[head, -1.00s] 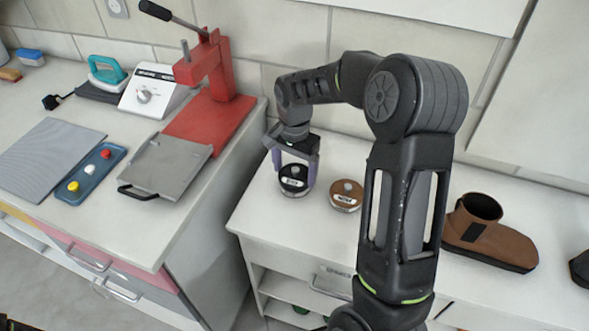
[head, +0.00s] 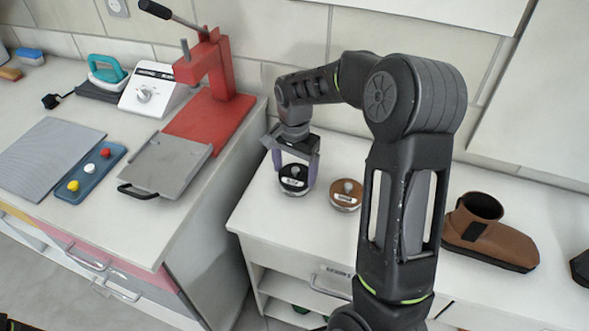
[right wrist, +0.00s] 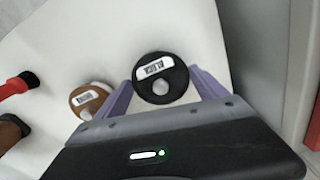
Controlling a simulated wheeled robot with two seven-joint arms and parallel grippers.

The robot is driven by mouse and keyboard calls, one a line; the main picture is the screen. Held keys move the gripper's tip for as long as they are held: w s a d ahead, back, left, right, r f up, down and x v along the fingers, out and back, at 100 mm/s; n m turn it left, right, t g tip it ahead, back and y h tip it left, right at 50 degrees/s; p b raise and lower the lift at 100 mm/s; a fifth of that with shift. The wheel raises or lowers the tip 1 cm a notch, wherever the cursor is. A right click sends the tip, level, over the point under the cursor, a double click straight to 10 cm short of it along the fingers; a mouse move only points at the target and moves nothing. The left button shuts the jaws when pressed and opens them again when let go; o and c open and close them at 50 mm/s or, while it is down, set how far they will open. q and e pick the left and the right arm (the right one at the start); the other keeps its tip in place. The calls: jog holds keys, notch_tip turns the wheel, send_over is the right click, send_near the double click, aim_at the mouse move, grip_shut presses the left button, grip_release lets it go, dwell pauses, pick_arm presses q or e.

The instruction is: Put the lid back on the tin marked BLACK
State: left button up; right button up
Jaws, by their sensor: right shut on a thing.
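The black lid (head: 291,172) with a white label and a pale knob sits over a silver tin body (head: 292,190) on the white cabinet top. The right wrist view shows this lid (right wrist: 161,78) between the purple fingers, its label reading BLACK. My right gripper (head: 293,172) points down, shut with a finger on either side of the lid. Whether the lid is fully seated I cannot tell. A tin with a brown lid (head: 346,190) stands just to the right; it also shows in the right wrist view (right wrist: 90,99).
A brown boot (head: 487,238) stands further right on the cabinet top (head: 270,222). The left counter holds a red press (head: 210,90), a grey plate with a handle (head: 165,165) and a blue tray (head: 88,174) with coloured knobs. The cabinet top's front left is clear.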

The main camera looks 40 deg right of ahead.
jog(key=o, duration=1.2)
jog(key=shift+o, duration=0.2)
jog(key=shift+r+p, duration=2.5)
jog(key=shift+r, duration=1.05)
jog(key=shift+c, duration=0.3)
grip_shut()
jog(key=shift+f, duration=0.25)
